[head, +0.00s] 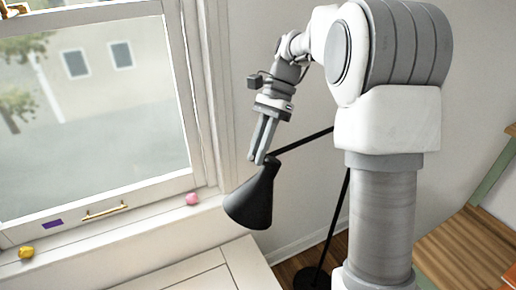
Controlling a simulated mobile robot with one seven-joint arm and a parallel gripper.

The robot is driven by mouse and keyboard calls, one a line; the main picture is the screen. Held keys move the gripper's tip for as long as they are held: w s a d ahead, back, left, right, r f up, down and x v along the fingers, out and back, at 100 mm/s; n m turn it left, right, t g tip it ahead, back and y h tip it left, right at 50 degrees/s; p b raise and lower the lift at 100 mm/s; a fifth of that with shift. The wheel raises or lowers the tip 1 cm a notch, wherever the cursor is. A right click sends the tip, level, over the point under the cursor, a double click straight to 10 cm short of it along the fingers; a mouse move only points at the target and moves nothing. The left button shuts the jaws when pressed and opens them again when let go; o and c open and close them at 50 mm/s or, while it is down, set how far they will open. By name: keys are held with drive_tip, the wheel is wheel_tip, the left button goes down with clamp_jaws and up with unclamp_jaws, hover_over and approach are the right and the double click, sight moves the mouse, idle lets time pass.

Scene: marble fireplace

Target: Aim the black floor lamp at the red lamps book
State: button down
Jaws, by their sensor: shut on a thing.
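The black floor lamp (252,203) has a cone-shaped shade that tilts down and to the left, its open end low over the white surface by the window. Its thin arm runs up and right from the shade, passing behind my arm. Its pole and round base stand on the wood floor, partly hidden by my column. My gripper (259,159) reaches down from above and is shut on the narrow top of the shade. I see no red lamps book in the head view.
A window (98,100) fills the left. On its sill lie a yellow object (26,252), a purple piece (52,224) and a pink object (192,199). A white panelled surface (205,270) is below. A wooden surface with green edging (470,245) is at right.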

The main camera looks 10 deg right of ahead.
drive_tip(key=c, duration=0.9)
unclamp_jaws()
drive_tip(key=shift+o, duration=0.2)
drive_tip(key=v, duration=1.2)
drive_tip(key=shift+p, duration=0.3)
